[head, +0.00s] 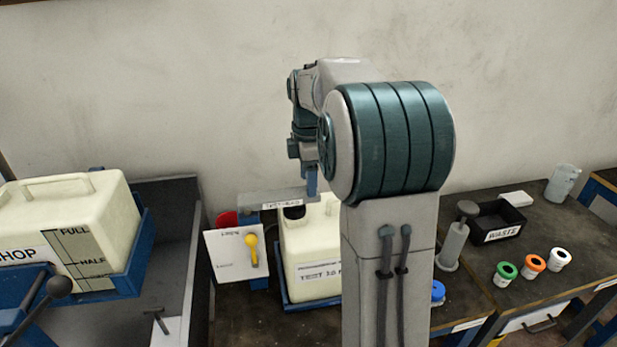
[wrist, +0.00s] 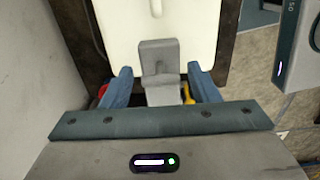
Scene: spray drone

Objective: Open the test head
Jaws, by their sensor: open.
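The test head (head: 285,202) is a grey bar with a label, on a blue post above a cream jug (head: 312,262) in the head view. A white panel (head: 228,262) with a yellow lever (head: 252,248) stands at its left. My gripper (head: 311,188) points down at the bar's right end. In the wrist view my gripper (wrist: 158,70) is open, its blue fingers on either side of a grey piece (wrist: 160,62), apparently the end of the test head. Gaps seem to show on both sides. The cream jug (wrist: 150,25) lies beyond. My arm hides the jug's right side.
A large cream tank (head: 75,200) sits in a blue cradle at the left, by a grey basin (head: 170,220). At the right, the dark bench (head: 590,235) holds a black waste tray (head: 493,225), a pump (head: 455,240) and several coloured-ring caps (head: 533,264). The wall is close behind.

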